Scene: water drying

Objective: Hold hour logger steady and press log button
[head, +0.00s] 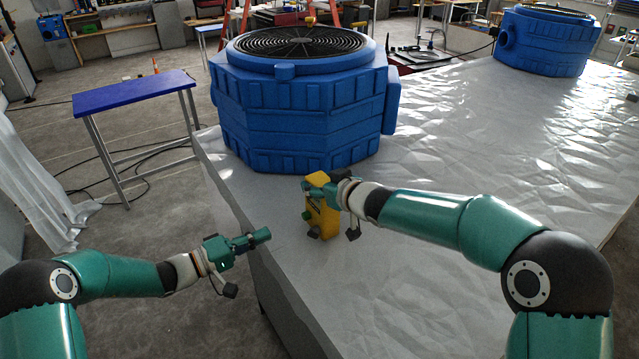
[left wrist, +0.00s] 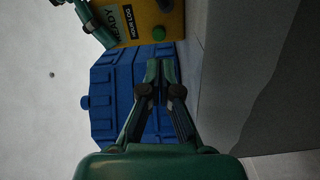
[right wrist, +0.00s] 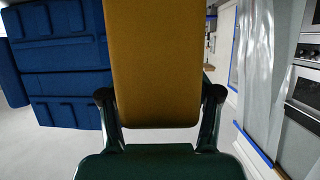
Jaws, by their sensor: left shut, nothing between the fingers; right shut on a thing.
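The yellow hour logger (head: 326,220) stands near the left edge of the white-covered table. My right gripper (head: 318,190) is shut on its upper part; the right wrist view shows the logger's plain yellow face (right wrist: 152,62) between the fingers. My left gripper (head: 268,235) is shut and empty, left of the logger and apart from it. The logger's top is partly hidden by my right gripper.
A large blue dryer (head: 300,115) with a round black grille stands on the table behind the logger. A second blue unit (head: 545,40) stands at the far right. A blue-topped bench (head: 133,92) is left of the table. The table's right side is clear.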

